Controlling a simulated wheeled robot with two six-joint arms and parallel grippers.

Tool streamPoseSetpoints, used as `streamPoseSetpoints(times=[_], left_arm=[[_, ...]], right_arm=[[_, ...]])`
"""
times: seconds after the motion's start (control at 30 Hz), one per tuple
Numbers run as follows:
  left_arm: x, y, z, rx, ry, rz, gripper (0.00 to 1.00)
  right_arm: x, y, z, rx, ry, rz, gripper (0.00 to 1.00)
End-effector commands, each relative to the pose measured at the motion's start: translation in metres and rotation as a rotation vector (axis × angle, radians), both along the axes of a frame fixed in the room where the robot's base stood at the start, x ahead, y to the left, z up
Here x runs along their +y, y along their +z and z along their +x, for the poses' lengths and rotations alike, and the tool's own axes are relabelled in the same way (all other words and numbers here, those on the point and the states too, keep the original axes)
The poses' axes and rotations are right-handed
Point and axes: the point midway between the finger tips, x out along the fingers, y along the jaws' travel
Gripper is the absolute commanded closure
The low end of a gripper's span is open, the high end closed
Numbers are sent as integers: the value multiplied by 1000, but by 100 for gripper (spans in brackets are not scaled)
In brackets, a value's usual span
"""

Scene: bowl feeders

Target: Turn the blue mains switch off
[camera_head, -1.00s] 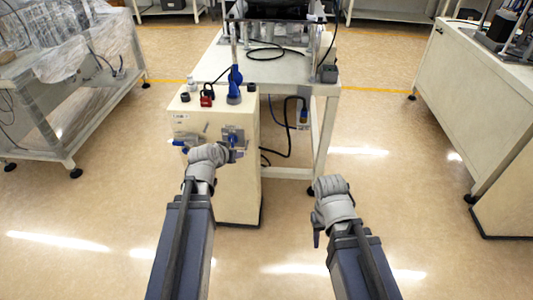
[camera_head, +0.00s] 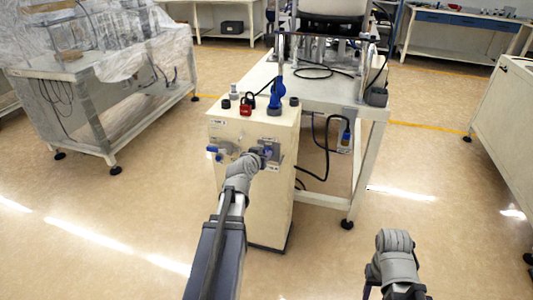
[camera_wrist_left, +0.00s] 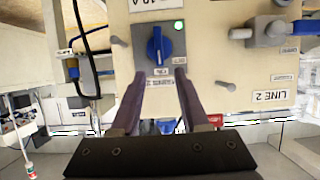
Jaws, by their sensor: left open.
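The blue mains switch (camera_wrist_left: 158,45) is a rotary knob on a grey plate, on the front of a cream cabinet (camera_head: 255,208). My left gripper (camera_wrist_left: 158,74) is open. Its two fingertips point at the panel, lie just below the knob in the picture and are not closed around it. In the head view the left gripper (camera_head: 258,158) is in front of the grey plate (camera_head: 274,150) and partly hides the switch. My right arm's wrist (camera_head: 393,262) is low on the right; its jaws are not clear.
A blue-handled valve (camera_head: 215,150) sits left of the switch on the same panel. A red part (camera_head: 246,107) and a blue part (camera_head: 276,94) stand on the cabinet top. A steel-framed table (camera_head: 370,145) is behind right. Floor (camera_head: 130,230) is open on both sides.

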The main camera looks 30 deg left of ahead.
Motion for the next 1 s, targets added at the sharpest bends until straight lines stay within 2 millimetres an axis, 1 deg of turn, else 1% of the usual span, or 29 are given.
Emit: streamPoseSetpoints(times=[0.03,0.23,0.33,0.57,0.67,0.9,1.0], left_arm=[[3,-7,12,0,0,1,55],[9,-18,38,0,-1,0,55],[10,-19,43,0,-1,1,55],[10,-18,43,0,0,1,55],[10,-19,43,0,0,1,64],[10,-19,43,0,0,1,91],[10,-19,43,0,0,1,100]], right_arm=[[0,-7,0,0,0,-1,50],[-1,-18,0,-1,1,-3,50],[-1,-19,0,-1,1,-3,50],[-1,-18,0,-1,1,-4,50],[-1,-18,0,-1,1,-4,50],[-1,-18,0,-1,1,-4,50],[-1,-18,0,-1,1,-4,50]])
